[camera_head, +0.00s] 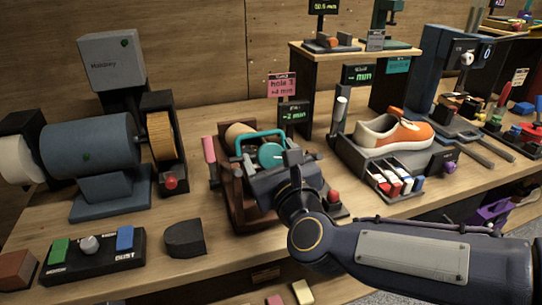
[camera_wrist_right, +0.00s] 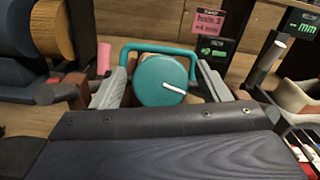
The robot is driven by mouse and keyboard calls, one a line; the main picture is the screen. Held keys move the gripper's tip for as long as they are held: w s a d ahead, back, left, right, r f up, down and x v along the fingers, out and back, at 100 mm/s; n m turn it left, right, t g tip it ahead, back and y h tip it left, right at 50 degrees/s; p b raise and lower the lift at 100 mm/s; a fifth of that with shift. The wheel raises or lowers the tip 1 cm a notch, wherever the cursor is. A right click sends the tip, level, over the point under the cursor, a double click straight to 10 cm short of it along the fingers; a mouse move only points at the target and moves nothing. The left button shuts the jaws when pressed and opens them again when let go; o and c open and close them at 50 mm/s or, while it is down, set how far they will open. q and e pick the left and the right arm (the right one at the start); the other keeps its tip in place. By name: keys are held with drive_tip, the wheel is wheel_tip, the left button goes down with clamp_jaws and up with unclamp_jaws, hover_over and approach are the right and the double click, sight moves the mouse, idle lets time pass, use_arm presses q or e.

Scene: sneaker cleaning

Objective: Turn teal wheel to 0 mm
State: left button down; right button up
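The teal wheel (camera_head: 271,155) is a round knob on a brown stand, with a teal bar frame (camera_head: 243,138) around its back. In the right wrist view the wheel (camera_wrist_right: 152,88) faces me, and its white pointer line (camera_wrist_right: 174,88) points right and slightly down. My right gripper (camera_head: 270,168) is at the wheel with its fingers spread to either side. In the right wrist view the gripper (camera_wrist_right: 161,70) shows a gap between the right finger and the wheel; left-side contact is unclear. A black display (camera_head: 293,117) behind seems to read -2 mm. My left gripper is not in view.
A pink sign (camera_head: 282,86) stands above the display. A grinder-like machine (camera_head: 90,147) is on the left, with a button box (camera_head: 92,248) before it. An orange-and-white sneaker (camera_head: 395,133) stands right of the wheel. A dark block (camera_head: 184,238) lies left of the stand.

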drive_tip(key=c, duration=0.9)
drive_tip(key=shift+f+n+g+y+b, duration=0.3)
drive_tip(key=shift+n+y+b, duration=0.3)
drive_tip(key=shift+n+b, duration=0.55)
drive_tip(key=shift+r+n+g+y+b, duration=0.3)
drive_tip(key=shift+n+y+b, duration=0.2)
drive_tip(key=shift+n, duration=0.45)
drive_tip(key=o, duration=1)
